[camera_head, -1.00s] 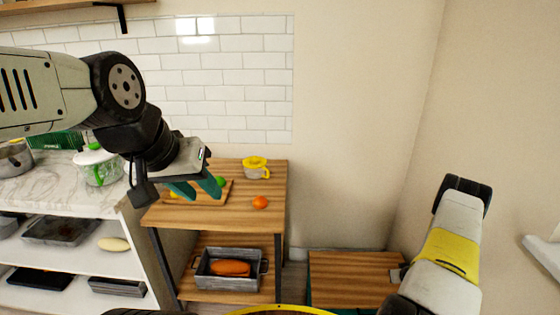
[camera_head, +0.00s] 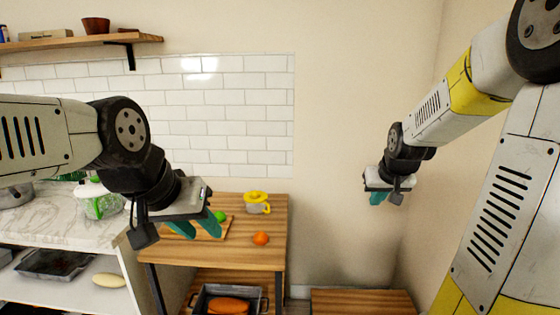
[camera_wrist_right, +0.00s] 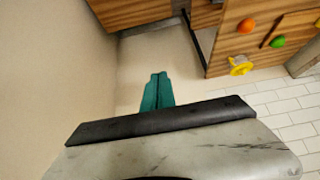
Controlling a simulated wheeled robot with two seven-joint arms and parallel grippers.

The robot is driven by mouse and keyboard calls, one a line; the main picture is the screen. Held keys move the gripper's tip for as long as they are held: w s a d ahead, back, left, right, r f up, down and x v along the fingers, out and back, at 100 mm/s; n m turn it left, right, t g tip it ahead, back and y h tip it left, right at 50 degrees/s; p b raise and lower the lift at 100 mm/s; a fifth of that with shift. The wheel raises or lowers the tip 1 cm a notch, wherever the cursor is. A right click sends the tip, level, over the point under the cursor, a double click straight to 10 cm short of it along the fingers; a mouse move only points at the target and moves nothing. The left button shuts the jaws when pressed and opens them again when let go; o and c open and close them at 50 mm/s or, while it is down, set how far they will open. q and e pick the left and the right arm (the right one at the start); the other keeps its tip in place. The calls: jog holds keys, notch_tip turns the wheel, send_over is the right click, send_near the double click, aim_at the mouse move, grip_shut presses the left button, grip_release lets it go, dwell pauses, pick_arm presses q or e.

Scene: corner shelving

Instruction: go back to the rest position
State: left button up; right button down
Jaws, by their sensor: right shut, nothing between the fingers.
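My left gripper (camera_head: 197,230) hangs at the left over the wooden table (camera_head: 265,205), in front of the cutting board. Its two teal fingers stand apart with nothing visible between them. My right gripper (camera_head: 378,198) is raised at the right, in front of the bare wall and clear of the furniture. In the right wrist view its teal fingers (camera_wrist_right: 157,92) are together and empty.
A grey tray (camera_head: 203,302) is below. A marble counter (camera_head: 50,220) stands left; a low wooden surface (camera_head: 360,301) stands right.

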jog(key=s+a+r+y, duration=0.1)
jog(key=s+a+r, duration=0.1)
jog(key=s+a, duration=0.2)
jog(key=s+a+r, duration=0.2)
jog(key=s+a, duration=0.1)
jog(key=s, duration=0.8)
jog(key=s+a+r+n+y, duration=0.1)
jog(key=s+a+r, duration=0.1)
jog(key=s+a, duration=0.2)
jog(key=s, duration=0.3)
jog(key=shift+s+a+r+g+y, duration=0.2)
jog(key=shift+s+a+g+y, duration=0.1)
jog(key=shift+a+g, duration=0.1)
jog(key=shift+w, duration=0.1)
